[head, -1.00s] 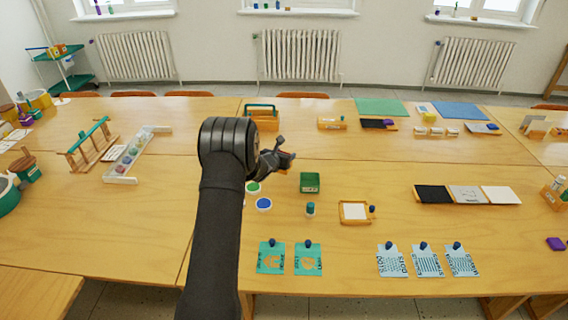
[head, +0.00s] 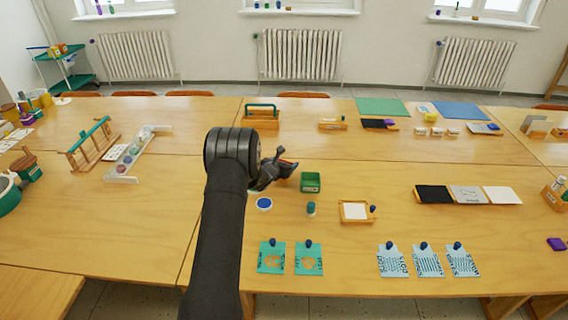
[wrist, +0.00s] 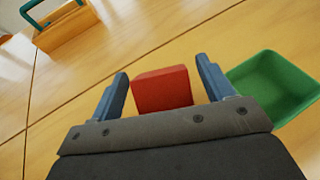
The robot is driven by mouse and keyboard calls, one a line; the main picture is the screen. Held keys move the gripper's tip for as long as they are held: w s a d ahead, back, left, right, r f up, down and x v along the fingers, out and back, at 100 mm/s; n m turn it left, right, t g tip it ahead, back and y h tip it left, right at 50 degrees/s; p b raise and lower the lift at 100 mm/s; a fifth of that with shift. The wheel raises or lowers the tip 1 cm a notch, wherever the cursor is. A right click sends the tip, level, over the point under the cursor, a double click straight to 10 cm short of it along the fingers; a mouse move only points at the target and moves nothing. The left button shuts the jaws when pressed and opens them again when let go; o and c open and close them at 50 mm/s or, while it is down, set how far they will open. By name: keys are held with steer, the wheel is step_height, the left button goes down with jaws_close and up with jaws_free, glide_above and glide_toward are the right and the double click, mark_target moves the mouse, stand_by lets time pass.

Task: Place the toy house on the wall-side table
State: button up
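A red block-like thing (wrist: 162,88) lies between my gripper's fingers in the wrist view; it may be the toy house, but only plain red faces show. It also shows as a small red patch (head: 288,168) at the fingers in the head view. My gripper (wrist: 161,72) is open around it, with narrow gaps on both sides. In the head view my gripper (head: 283,168) is low over the near table (head: 130,225), close to its back edge. The wall-side table (head: 205,125) adjoins behind, nearer the radiators.
A green tray (head: 310,182) stands just right of my gripper. A blue-lidded pot (head: 264,204) is nearby. On the wall-side table stand an orange caddy with green handle (head: 262,118) and an orange box (head: 332,123). Bare wood lies around the caddy.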

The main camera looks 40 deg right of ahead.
steer(key=shift+a+r, duration=0.1)
steer(key=shift+r, duration=0.1)
steer(key=shift+s+a+r, duration=0.15)
steer(key=shift+a, duration=0.15)
steer(key=v, duration=1.1)
steer(key=x, duration=1.1)
steer(key=shift+d, duration=0.2)
steer(key=shift+d+f, duration=0.25)
steer(key=shift+f, duration=0.15)
steer(key=shift+r, duration=0.2)
steer(key=shift+a, duration=0.1)
